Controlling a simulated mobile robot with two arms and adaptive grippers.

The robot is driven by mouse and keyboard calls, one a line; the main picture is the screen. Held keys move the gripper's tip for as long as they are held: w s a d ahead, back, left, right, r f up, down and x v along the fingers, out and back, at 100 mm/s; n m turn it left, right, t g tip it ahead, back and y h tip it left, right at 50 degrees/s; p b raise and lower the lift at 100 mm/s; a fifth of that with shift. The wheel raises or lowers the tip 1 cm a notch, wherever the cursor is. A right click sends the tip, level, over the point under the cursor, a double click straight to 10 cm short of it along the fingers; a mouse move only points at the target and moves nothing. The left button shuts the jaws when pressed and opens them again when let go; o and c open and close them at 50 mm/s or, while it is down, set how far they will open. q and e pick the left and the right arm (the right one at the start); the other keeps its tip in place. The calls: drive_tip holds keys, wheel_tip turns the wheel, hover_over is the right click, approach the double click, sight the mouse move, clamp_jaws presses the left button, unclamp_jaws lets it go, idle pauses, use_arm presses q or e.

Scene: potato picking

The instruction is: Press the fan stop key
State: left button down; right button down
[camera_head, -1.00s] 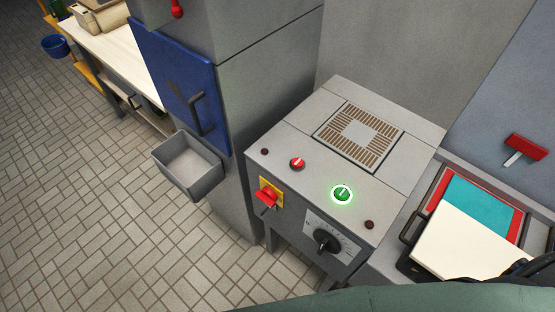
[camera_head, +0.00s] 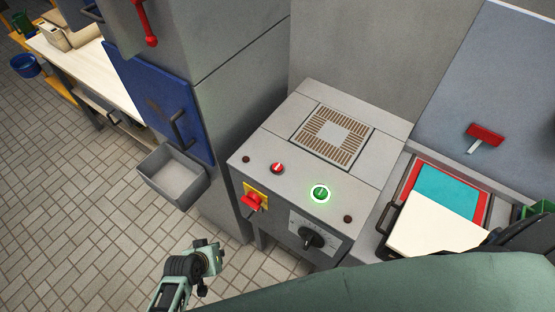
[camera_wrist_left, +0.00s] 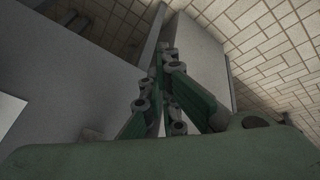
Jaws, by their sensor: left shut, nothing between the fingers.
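A grey control box (camera_head: 262,150) stands in the middle of the head view. On its sloping top are a red round key (camera_head: 278,168) and, to its right, a green round key (camera_head: 320,193) with a glowing ring. I take the red one as the fan stop key; no lettering is readable. My left gripper (camera_head: 208,258) is low in the head view, left of the box's front and apart from it. In the left wrist view its fingers (camera_wrist_left: 168,62) are shut and empty. My right gripper does not show.
The box's front carries a red switch on a yellow plate (camera_head: 253,200) and a black dial (camera_head: 312,238). A grey open bin (camera_head: 172,175) hangs left of it, below a blue door (camera_head: 160,95). A white and teal board (camera_head: 435,225) lies at the right. Tiled floor is clear at left.

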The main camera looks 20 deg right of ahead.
use_arm(q)
drive_tip(key=w+d+r+m+h+p, duration=0.1)
drive_tip(key=w+d+r, duration=0.3)
drive_tip(key=d+r, duration=0.3)
drive_tip(key=w+d+r+m+h+p, duration=0.1)
drive_tip(key=w+d+r, duration=0.4)
drive_tip(key=r, duration=1.3)
drive_tip(key=w+d+r+m+g+h+p, duration=0.1)
drive_tip(key=w+d+r+h+p, duration=0.2)
drive_tip(key=d+r, duration=0.8)
wheel_tip(320, 180, up, 2)
drive_tip(key=shift+w+d+r, duration=0.1)
drive_tip(key=shift+w+d, duration=0.1)
drive_tip(key=shift+w, duration=0.45)
